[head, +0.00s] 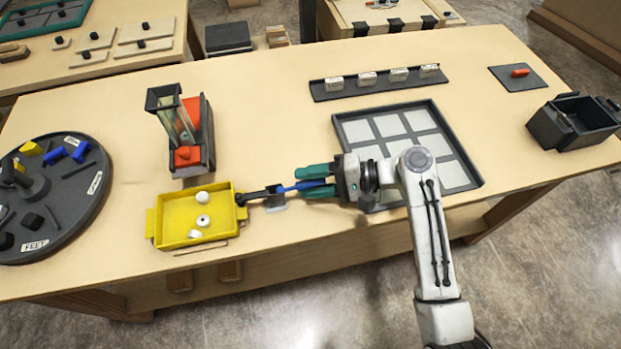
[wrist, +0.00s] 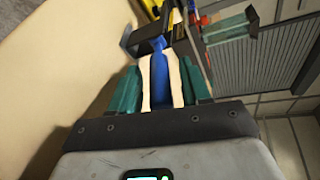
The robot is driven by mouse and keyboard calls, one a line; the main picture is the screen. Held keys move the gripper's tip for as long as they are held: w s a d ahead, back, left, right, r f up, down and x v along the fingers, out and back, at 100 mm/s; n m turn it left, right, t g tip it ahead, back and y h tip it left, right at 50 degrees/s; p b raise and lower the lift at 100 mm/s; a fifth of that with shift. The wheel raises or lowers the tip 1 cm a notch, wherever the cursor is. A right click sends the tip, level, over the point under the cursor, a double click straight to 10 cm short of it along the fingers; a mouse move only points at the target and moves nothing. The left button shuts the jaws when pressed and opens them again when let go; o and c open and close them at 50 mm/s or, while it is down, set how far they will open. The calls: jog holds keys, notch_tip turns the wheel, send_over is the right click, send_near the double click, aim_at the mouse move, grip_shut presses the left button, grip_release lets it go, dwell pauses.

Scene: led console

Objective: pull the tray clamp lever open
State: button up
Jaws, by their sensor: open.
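The yellow tray (head: 168,232) sits near the table's front edge with several small white pieces in it. The clamp lever has a dark arm reaching right from the tray's right side and a blue handle (head: 300,185). The handle also shows in the wrist view (wrist: 160,80). My gripper (head: 312,181) is open, its two teal fingers on either side of the blue handle. The handle's right end is hidden in the head view.
A dispenser with red parts (head: 190,135) stands behind the tray. A dark round turntable (head: 60,225) is at left. A gridded panel (head: 440,108) lies beneath and behind my arm. A dark strip with white blocks (head: 375,90) and a black bin (head: 575,120) stand farther back and right.

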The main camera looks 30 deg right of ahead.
jog(key=shift+a, duration=0.1)
jog(key=shift+c, duration=0.4)
grip_shut()
